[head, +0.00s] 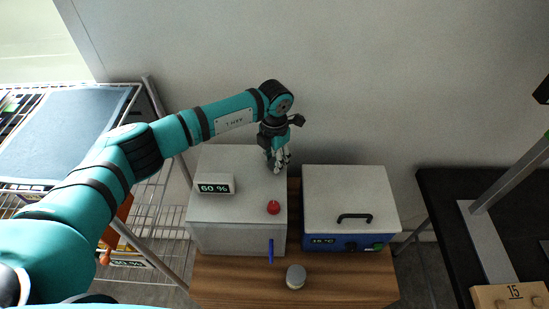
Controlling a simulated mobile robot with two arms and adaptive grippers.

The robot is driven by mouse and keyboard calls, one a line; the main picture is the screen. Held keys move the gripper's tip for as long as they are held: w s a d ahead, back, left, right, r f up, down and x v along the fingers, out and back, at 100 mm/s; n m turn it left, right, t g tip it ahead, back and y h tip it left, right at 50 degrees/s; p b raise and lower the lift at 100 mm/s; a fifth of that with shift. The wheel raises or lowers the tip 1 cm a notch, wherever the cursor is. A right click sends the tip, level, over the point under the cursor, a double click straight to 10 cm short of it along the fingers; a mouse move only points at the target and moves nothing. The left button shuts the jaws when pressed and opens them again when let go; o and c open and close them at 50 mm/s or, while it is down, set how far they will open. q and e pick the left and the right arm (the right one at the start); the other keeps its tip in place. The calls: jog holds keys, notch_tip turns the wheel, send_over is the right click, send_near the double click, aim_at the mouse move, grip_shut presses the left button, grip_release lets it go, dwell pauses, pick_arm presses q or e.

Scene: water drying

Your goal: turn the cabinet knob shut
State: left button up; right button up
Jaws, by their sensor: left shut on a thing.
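The white cabinet (235,235) stands on a wooden table, with a 60 % display (214,189) and a red round knob (273,207) on its top. A blue upright handle (270,250) is on its front. My left gripper (279,167) points down at the back right of the cabinet top, behind the red knob and apart from it. Its fingers are shut on a small part there, seemingly a cabinet knob, which they hide. I cannot see which way that part is turned. My right gripper is not in view.
A white and blue heating box (345,195) with a black handle stands close on the right. A small lidded jar (296,277) is on the wooden table (225,280) in front. A wire rack (150,185) stands at left, a black bench (450,205) at right.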

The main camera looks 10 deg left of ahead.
pick_arm(q)
jog(key=n+b, duration=0.1)
jog(key=n, duration=0.3)
jog(key=shift+b, duration=0.4)
jog(key=n+b, duration=0.1)
jog(key=n, duration=0.4)
jog(key=n+b, duration=0.1)
jog(key=n, duration=0.3)
jog(key=shift+n, duration=0.3)
jog(key=n, duration=0.4)
jog(key=shift+r+n, duration=0.1)
jog(key=shift+n, duration=0.2)
jog(key=o, duration=1.1)
jog(key=shift+o, duration=0.2)
notch_tip(320, 180, up, 12)
